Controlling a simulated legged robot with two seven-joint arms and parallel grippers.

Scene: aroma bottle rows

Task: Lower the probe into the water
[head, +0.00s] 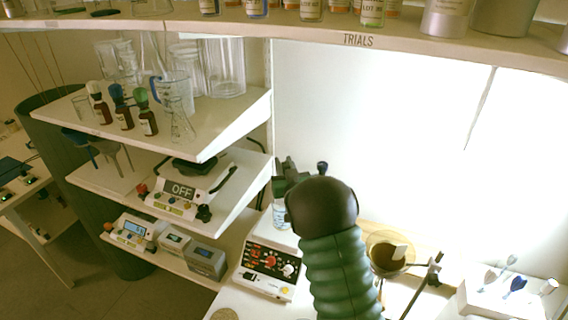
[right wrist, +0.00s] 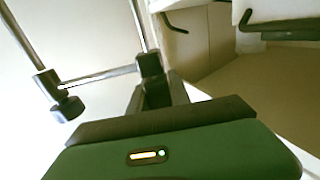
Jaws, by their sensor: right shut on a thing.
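My right gripper (head: 286,178) is mostly hidden behind my dark wrist and green arm in the head view. In the right wrist view its dark fingers (right wrist: 158,92) are shut on a black clamp block (right wrist: 150,65) on a metal rod. A thin crossbar (right wrist: 98,77) runs from this block to a second black clamp with a knob (right wrist: 68,108). A small glass vessel (head: 280,214) with bluish marks stands below the gripper on the white heater unit (head: 271,268). Its water level is not clear. I cannot make out the probe's tip. My left gripper is not in view.
Shelves at the left hold glassware, dropper bottles (head: 148,122) and a device reading OFF (head: 180,190). A round amber dish (head: 388,256) and a small rod stand (head: 432,272) are right of my arm. The labelled shelf (head: 420,42) spans the top.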

